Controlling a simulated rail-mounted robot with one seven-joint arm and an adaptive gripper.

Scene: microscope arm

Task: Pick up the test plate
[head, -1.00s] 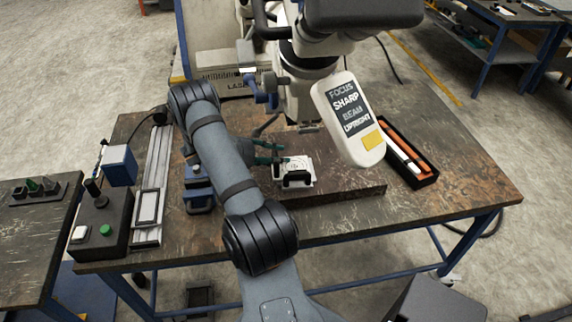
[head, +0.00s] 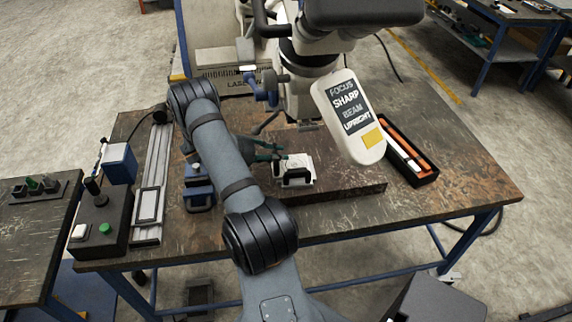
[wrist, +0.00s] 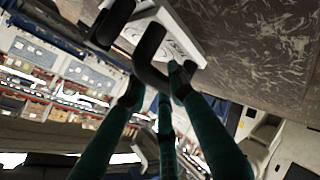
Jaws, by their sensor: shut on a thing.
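The test plate (head: 303,162) is a small white plate with a dark round pattern and a black handle (head: 297,178) on its near side. It appears at the wooden block under the microscope; I cannot tell whether it touches the block. In the wrist view, the white plate (wrist: 185,25) is tilted in the picture and partly hidden by its black handle (wrist: 150,45). My gripper (head: 280,152) reaches in from the left with green fingers. In the wrist view, the fingertips of my gripper (wrist: 155,84) are closed at the handle's end.
The microscope (head: 300,85) stands just behind and above the plate. A white sign (head: 350,115) reading FOCUS SHARP, BEAM UPRIGHT hangs to the right. An open black case (head: 425,180) lies farther right. A dark wooden block (head: 350,180) is below. A blue clamp-like fixture (head: 199,190) stands left.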

